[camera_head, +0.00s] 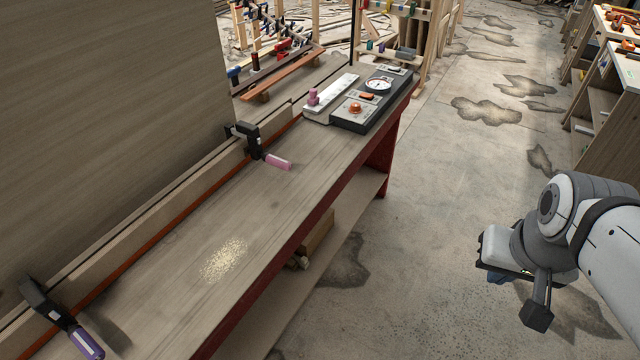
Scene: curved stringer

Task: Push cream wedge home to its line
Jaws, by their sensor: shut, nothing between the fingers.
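I cannot make out a cream wedge or its line for certain in the head view. A pale wooden strip (150,222) runs along the bench against the tall board, with an orange-red strip along its foot. Two clamps grip this edge: one with a pink handle (278,162) and one with a purple handle (86,343). My gripper (500,277) is at the right, over the floor and well apart from the bench. It is shut and empty; its fingertips are mostly hidden behind its body.
The wooden bench top (195,215) has a patch of pale sawdust (225,259). A dark control box (371,99) with a dial and a white bar with a pink knob (313,95) stand at its far end. Open concrete floor (440,190) lies between bench and right-hand shelves.

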